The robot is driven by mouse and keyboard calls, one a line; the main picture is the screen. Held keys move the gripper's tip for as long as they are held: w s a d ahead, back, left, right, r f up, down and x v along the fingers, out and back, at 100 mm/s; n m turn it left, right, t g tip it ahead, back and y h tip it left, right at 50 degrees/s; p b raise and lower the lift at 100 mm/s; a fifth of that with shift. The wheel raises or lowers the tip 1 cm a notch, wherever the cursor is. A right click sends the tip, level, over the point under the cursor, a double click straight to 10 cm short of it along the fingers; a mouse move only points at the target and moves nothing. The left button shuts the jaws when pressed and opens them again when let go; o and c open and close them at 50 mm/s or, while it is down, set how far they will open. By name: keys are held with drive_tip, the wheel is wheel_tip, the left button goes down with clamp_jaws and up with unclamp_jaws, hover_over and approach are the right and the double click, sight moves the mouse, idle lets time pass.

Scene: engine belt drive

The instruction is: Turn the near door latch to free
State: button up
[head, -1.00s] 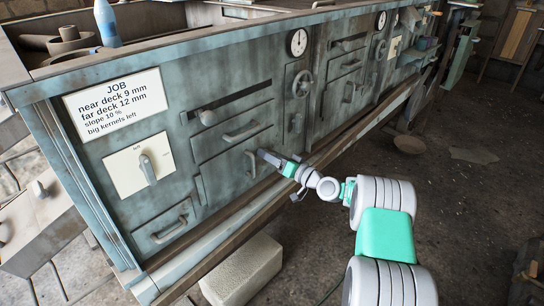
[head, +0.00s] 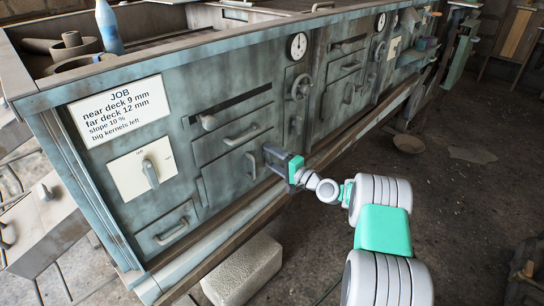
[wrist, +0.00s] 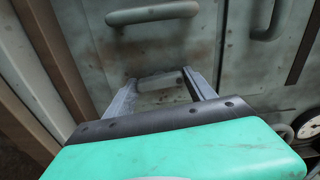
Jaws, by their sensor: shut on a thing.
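The near door latch (head: 251,166) is a short grey bar on the teal cabinet front, below a long drawer handle. It stands roughly upright in the head view. My gripper (head: 267,157) is at it from the right, its two fingers showing one above the other. In the wrist view the bar (wrist: 160,82) lies between the two grey fingers of my gripper (wrist: 162,92), and the jaws are shut on it. The exact contact at the fingertips is too small to see.
A drawer handle (head: 241,135) is just above, and a lower handle (head: 172,231) is at the left. A handwheel (head: 301,87) and a gauge (head: 298,46) are to the right. A pale block (head: 242,270) lies on the floor below. The floor at right is mostly clear.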

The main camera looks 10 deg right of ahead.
drive_tip(key=shift+d+r+m, duration=0.1)
drive_tip(key=shift+m, duration=0.6)
drive_tip(key=o, duration=1.4)
drive_tip(key=p+v, duration=0.1)
drive_tip(key=v, duration=0.6)
drive_tip(key=shift+s+d, duration=0.2)
drive_tip(key=shift+s, duration=0.05)
